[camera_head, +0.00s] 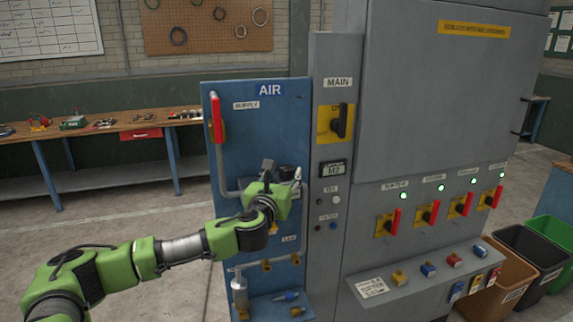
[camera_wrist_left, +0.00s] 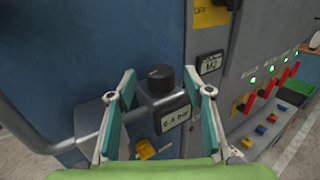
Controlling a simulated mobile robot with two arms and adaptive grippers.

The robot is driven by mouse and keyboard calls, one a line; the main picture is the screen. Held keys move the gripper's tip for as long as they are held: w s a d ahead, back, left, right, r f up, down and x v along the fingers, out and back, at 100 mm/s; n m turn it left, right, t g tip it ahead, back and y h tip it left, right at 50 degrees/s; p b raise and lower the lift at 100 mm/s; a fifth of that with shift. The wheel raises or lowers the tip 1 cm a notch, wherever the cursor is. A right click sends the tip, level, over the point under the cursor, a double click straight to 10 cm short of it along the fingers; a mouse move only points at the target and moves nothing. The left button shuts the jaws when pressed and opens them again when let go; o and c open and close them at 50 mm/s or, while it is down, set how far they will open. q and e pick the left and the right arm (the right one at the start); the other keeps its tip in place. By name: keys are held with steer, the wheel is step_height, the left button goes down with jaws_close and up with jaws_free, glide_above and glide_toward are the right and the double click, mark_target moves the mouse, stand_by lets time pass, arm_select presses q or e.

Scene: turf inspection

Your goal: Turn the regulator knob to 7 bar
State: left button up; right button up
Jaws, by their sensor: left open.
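The regulator knob (camera_wrist_left: 160,80) is black and round and sits on top of the regulator body in the left wrist view. Its display (camera_wrist_left: 174,120) below reads about 6.4 bar. In the head view the knob (camera_head: 288,172) shows just beyond my left wrist on the blue AIR panel (camera_head: 255,135). My left gripper (camera_wrist_left: 166,84) is open, its two teal-padded fingers on either side of the knob, with visible gaps. Whether the pads touch it is not visible; they look apart. In the head view my left arm hides part of the regulator. My right gripper is not in view.
A red-handled supply lever (camera_head: 216,118) and grey pipe are at the panel's upper left. A grey cabinet (camera_head: 440,110) with a black MAIN switch (camera_head: 341,121) and several red-handled switches stands to the right. A yellow fitting (camera_wrist_left: 146,148) sits below the regulator.

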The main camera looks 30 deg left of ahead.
mark_target(284, 171)
arm_select(q)
steer(key=shift+p+x, duration=0.4)
steer(key=shift+x, duration=1.6)
steer(key=c, duration=1.1)
